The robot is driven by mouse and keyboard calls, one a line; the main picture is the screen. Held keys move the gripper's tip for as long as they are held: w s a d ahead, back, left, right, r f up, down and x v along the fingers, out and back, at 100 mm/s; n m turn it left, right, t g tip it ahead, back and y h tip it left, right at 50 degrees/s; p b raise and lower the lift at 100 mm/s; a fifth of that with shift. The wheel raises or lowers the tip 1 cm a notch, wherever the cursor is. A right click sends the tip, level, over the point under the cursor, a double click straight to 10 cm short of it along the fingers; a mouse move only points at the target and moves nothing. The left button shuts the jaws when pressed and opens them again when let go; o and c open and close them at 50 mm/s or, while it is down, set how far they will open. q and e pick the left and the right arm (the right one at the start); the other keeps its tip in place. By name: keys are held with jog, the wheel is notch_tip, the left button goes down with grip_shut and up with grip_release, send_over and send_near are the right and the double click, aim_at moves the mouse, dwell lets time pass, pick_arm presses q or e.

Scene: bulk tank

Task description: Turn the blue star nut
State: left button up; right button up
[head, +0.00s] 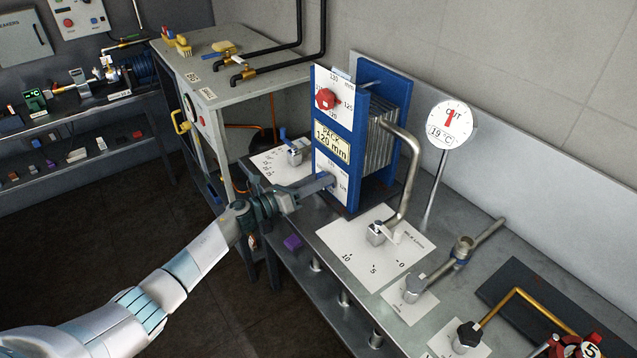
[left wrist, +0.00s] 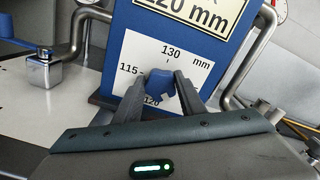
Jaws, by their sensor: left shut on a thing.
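The blue star nut (left wrist: 161,86) sits on the lower white dial of the blue plate pack frame (head: 325,158), whose label reads "PACK 120 mm". In the left wrist view the dial (left wrist: 205,62) shows 115, 120 and 130 mm marks around the nut. My left gripper (left wrist: 160,98) is shut on the blue star nut, one finger on each side; the fingers hide part of it and of the scale. In the head view my left gripper (head: 318,186) reaches the frame from the left and covers the nut. My right gripper is not in view.
A red star nut (head: 325,98) is on the upper dial. A lever (head: 377,233) on a marked white plate and a bent pipe (head: 409,170) stand right of the frame. A round gauge (head: 450,124) stands behind.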

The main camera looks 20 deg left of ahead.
pick_arm(q)
jog(key=n, duration=0.3)
jog(key=shift+f+n, duration=0.15)
jog(key=shift+n, duration=0.25)
jog(key=n, duration=0.3)
jog(key=shift+a+n, duration=0.1)
jog(key=shift+n, duration=0.2)
jog(key=n, duration=0.3)
jog(key=shift+w+f+n+p, duration=0.1)
jog(key=shift+n+p, duration=0.25)
jog(key=shift+n, duration=0.05)
jog(key=n, duration=0.3)
jog(key=shift+f+p, duration=0.1)
jog(key=shift+p, duration=0.25)
jog(key=n+p, duration=0.1)
jog(key=n, duration=0.5)
jog(key=shift+f+n, duration=0.15)
jog(key=shift+n, duration=0.25)
jog(key=n, duration=0.5)
jog(key=shift+f+n+p, duration=0.15)
jog(key=shift+n+p, duration=0.15)
jog(key=shift+n, duration=0.1)
jog(key=o, duration=1)
jog(key=shift+o, duration=0.2)
